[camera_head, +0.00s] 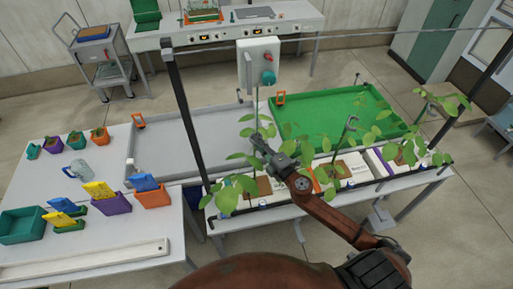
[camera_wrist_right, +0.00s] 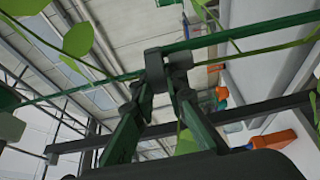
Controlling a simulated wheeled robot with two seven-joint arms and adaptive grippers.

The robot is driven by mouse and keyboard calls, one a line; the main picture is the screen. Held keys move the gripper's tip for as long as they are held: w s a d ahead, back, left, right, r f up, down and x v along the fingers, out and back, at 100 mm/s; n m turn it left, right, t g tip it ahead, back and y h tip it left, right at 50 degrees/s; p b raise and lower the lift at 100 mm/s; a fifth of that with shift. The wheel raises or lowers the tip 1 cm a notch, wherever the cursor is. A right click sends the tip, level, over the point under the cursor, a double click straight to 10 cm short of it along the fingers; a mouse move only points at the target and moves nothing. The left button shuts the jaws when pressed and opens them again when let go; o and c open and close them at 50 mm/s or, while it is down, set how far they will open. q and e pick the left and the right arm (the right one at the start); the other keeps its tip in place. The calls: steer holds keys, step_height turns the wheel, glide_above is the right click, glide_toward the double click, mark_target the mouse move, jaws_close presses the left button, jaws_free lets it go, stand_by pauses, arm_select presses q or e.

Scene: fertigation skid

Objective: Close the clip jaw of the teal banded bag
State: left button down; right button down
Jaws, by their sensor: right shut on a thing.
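My right gripper (camera_head: 266,150) reaches in from the lower right over the plant row, at the stem of the left plant (camera_head: 232,190). In the right wrist view, its two dark green fingers (camera_wrist_right: 163,80) converge on a small grey clip (camera_wrist_right: 153,64). The clip sits at a green stem (camera_wrist_right: 110,78) that runs across the picture. The fingers press on the clip from both sides; whether its jaw is latched is too small to tell. A white bag (camera_head: 284,189) lies under this plant, partly hidden by leaves and my arm. I cannot make out a teal band. My left gripper is out of view.
More bags stand to the right, one with a purple band (camera_head: 377,163). Dark posts (camera_head: 187,110) and a rail frame the row. A control box (camera_head: 259,64) hangs behind it. Grey and green trays (camera_head: 335,108) lie beyond. Pots and a jug (camera_head: 76,169) are on the left table.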

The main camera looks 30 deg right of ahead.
stand_by(0.3)
steer(key=c, duration=1.9)
jaws_free()
steer(key=shift+c, duration=0.2)
steer(key=s+d, duration=0.2)
steer(key=s, duration=0.9)
steer(key=shift+s, duration=0.4)
steer(key=shift+d, duration=0.1)
